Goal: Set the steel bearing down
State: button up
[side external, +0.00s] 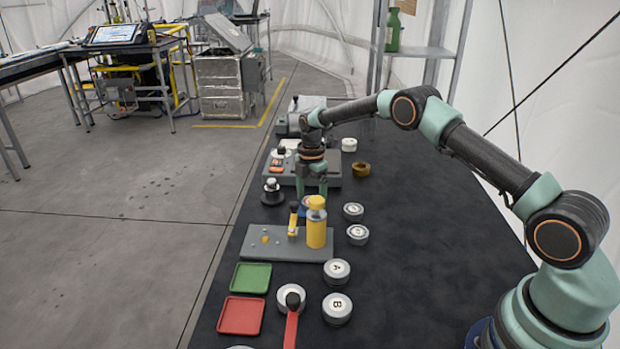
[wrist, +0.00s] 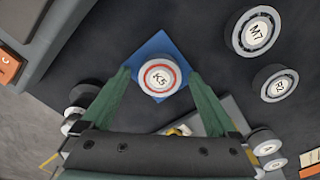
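A round steel bearing (wrist: 160,77) with a white face, a red ring and the label K5 sits on a blue square pad (wrist: 158,47). My gripper (wrist: 160,74) is open around it in the wrist view, one finger on each side, with a narrow gap between each finger and the bearing. In the side view my gripper (side external: 312,192) points down over the blue pad (side external: 303,212), which is largely hidden behind a yellow cylinder and a small upright post. The bearing is mostly hidden there.
Labelled bearings M7 (wrist: 256,31) and R2 (wrist: 275,85) stand to the right. The yellow cylinder (side external: 316,228) stands on a grey plate (side external: 262,245) close in front of my gripper. Green (side external: 251,277) and red (side external: 241,316) trays lie nearer. The dark mat (side external: 420,240) is clear at right.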

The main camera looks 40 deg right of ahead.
jog(key=shift+r, duration=0.1)
jog(key=s+a+r+m+t, duration=0.1)
jog(key=s+r+m, duration=0.1)
jog(key=r, duration=0.8)
jog(key=s+a+r+m, duration=0.1)
jog(key=r, duration=0.9)
jog(key=s+a+r+m+t, duration=0.2)
jog(key=s+r+m, duration=0.25)
jog(key=s, duration=0.35)
jog(key=s+a+r+m+t, duration=0.1)
jog(key=s+r+m, duration=0.2)
jog(key=s+m, duration=0.35)
jog(key=s+a+f+m+t, duration=0.1)
jog(key=s+f+m, duration=0.2)
jog(key=s, duration=0.7)
jog(key=shift+s+a+f+m+t, duration=0.2)
jog(key=shift+s+m+t, duration=0.1)
jog(key=shift+m, duration=0.2)
